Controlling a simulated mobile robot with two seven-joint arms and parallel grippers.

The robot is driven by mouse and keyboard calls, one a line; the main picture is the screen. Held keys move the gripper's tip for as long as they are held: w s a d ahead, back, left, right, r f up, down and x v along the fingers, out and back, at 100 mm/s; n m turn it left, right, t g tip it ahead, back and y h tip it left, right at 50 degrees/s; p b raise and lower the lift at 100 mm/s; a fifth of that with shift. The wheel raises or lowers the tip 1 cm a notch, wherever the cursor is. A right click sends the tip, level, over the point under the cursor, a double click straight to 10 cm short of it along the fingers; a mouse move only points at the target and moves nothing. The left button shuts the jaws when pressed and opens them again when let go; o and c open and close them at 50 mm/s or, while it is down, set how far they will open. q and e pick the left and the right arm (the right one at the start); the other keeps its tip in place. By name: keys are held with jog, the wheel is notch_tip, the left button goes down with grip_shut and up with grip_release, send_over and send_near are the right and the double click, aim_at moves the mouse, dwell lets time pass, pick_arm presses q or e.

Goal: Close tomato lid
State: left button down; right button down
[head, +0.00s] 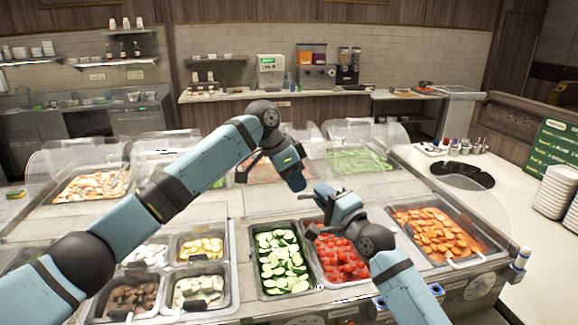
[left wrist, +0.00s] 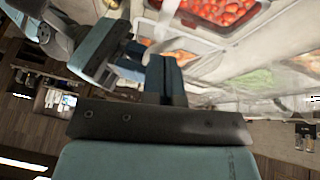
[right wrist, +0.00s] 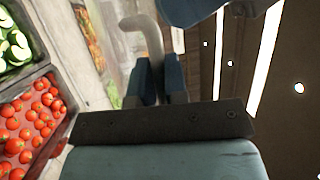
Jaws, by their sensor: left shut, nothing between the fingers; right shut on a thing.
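The tomato pan (head: 343,262), full of red tomatoes, is uncovered in the front row; its tomatoes also show in the left wrist view (left wrist: 222,10) and right wrist view (right wrist: 28,125). My right gripper (head: 322,195) is above the pan's back edge. In the right wrist view its fingers (right wrist: 147,75) are shut on a pale curved handle (right wrist: 148,35). I cannot make out the clear tomato lid around that handle. My left gripper (head: 290,170) is behind and left of the right one, above the counter; its fingers (left wrist: 162,65) are shut and empty.
A cucumber pan (head: 281,258) is left of the tomatoes and a carrot pan (head: 440,235) right. Several small pans are at front left. Clear domes (head: 355,145) cover the back row. My left arm crosses above the counter. Stacked plates (head: 555,195) stand far right.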

pick_arm(q)
jog(key=shift+d+f, duration=0.1)
jog(key=shift+f, duration=0.15)
pick_arm(e)
jog(key=shift+s+r, duration=0.1)
pick_arm(q)
jog(key=shift+s+d+f+t, duration=0.2)
jog(key=shift+s+f+t, duration=0.1)
jog(key=shift+s+f, duration=0.85)
pick_arm(e)
jog(key=shift+r, duration=0.25)
jog(key=c, duration=1.2)
grip_release()
jog(key=shift+a+r, duration=0.1)
jog(key=shift+a, duration=0.05)
pick_arm(q)
jog(key=shift+w+a, duration=0.1)
jog(key=shift+a, duration=0.05)
pick_arm(e)
jog(key=shift+o, duration=0.2)
pick_arm(q)
jog(key=shift+w, duration=0.1)
pick_arm(e)
jog(key=shift+f, duration=0.2)
pick_arm(q)
jog(key=shift+r, duration=0.1)
